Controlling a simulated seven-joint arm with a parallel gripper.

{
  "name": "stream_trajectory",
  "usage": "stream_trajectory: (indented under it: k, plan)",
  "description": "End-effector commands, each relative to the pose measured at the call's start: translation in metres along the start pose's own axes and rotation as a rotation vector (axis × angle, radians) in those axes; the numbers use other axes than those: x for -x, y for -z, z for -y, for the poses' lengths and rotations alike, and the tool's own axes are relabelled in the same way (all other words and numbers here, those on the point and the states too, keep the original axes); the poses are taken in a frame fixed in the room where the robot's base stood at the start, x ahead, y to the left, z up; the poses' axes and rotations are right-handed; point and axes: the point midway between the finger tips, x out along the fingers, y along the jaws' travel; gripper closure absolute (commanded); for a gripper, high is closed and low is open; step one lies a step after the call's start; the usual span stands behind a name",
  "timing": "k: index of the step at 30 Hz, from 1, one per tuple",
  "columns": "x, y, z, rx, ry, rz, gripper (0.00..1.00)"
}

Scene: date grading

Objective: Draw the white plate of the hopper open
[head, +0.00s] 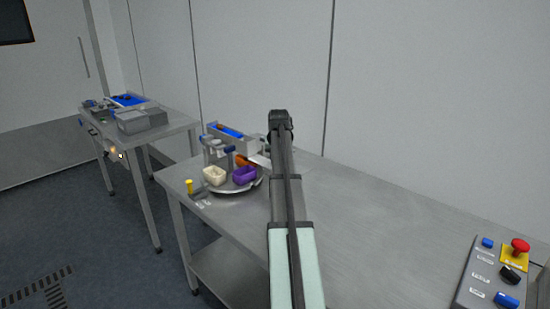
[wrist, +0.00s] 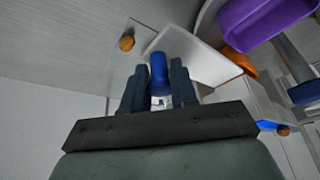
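The white plate (wrist: 200,58) lies just beyond my fingertips in the wrist view. In the head view a pale sliver of it (head: 260,161) shows at the hopper's right side. A blue upright handle (wrist: 158,74) stands at the plate's near edge. My gripper (wrist: 158,82) has one dark finger on each side of this handle, and the handle fills the gap between them. The hopper (head: 243,141), a grey box with blue inside, stands on the steel table. My arm hides the gripper in the head view.
A purple bowl (head: 244,176) and a cream bowl (head: 214,176) sit on a round turntable (head: 232,190) in front of the hopper. An orange piece (wrist: 240,62) is close beside the plate. A control box with a red button (head: 520,246) stands at right. The table's middle is clear.

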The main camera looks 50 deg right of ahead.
Motion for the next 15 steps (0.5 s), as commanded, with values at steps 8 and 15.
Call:
stream_trajectory:
  k: [8, 15]
  plan:
    - [0.0006, -0.0030, -0.0027, -0.001, -0.005, 0.005, 0.55]
    - [0.0035, -0.0022, -0.0020, -0.001, -0.004, 0.003, 0.55]
